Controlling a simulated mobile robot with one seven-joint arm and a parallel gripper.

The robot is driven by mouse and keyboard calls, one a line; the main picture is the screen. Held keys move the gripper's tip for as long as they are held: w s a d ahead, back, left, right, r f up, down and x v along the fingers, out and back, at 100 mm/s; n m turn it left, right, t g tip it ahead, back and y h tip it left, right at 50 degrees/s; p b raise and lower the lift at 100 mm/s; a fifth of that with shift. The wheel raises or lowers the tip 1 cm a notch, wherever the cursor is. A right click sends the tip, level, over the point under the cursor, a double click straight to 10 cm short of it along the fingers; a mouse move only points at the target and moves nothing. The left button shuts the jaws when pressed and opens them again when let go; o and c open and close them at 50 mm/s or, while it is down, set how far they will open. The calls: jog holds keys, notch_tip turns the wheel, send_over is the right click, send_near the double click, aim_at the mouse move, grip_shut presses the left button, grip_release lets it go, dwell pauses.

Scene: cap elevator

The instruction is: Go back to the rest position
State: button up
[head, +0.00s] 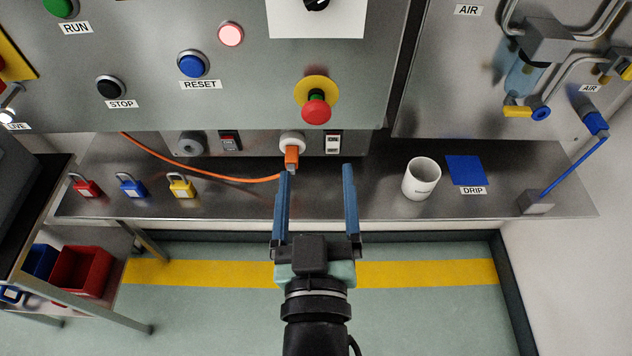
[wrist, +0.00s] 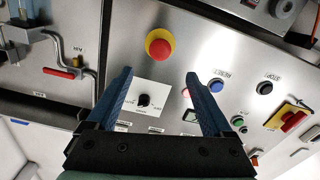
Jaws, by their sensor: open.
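My gripper (head: 319,185) is open, with its two blue fingers wide apart and nothing between them. In the head view it is in front of the machine panel, over the steel ledge (head: 240,205). Its left finger appears close to the orange plug (head: 292,157) in the lower panel; I cannot tell the distance. In the wrist view my gripper (wrist: 158,98) faces the panel, with a black rotary knob (wrist: 143,100) on a white plate seen between the fingers. The red emergency stop button (head: 316,110) on its yellow base also shows in the wrist view (wrist: 159,46).
Red (head: 87,187), blue (head: 132,187) and yellow (head: 181,187) padlocks are on the ledge at left. A white mug (head: 422,179) and blue drip mat (head: 465,170) are at right. An orange cable (head: 215,174) hangs by the panel. A cart with bins (head: 82,271) stands at lower left.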

dwell(0.4)
jog(key=w+r+t+p, duration=0.2)
jog(key=r, duration=0.7)
jog(key=w+r+t+p, duration=0.1)
jog(key=w+r+p, duration=0.1)
jog(key=r, duration=0.6)
jog(key=s+r+m+t+p, duration=0.1)
jog(key=s+r+t+p, duration=0.1)
jog(key=r, duration=1.5)
jog(key=s+r+m+t+p, duration=0.1)
jog(key=s+r+t+p, duration=0.2)
jog(key=r, duration=1.4)
jog(key=shift+s+r+t+p, duration=0.2)
jog(key=shift+t+p, duration=0.5)
jog(key=shift+p, duration=0.4)
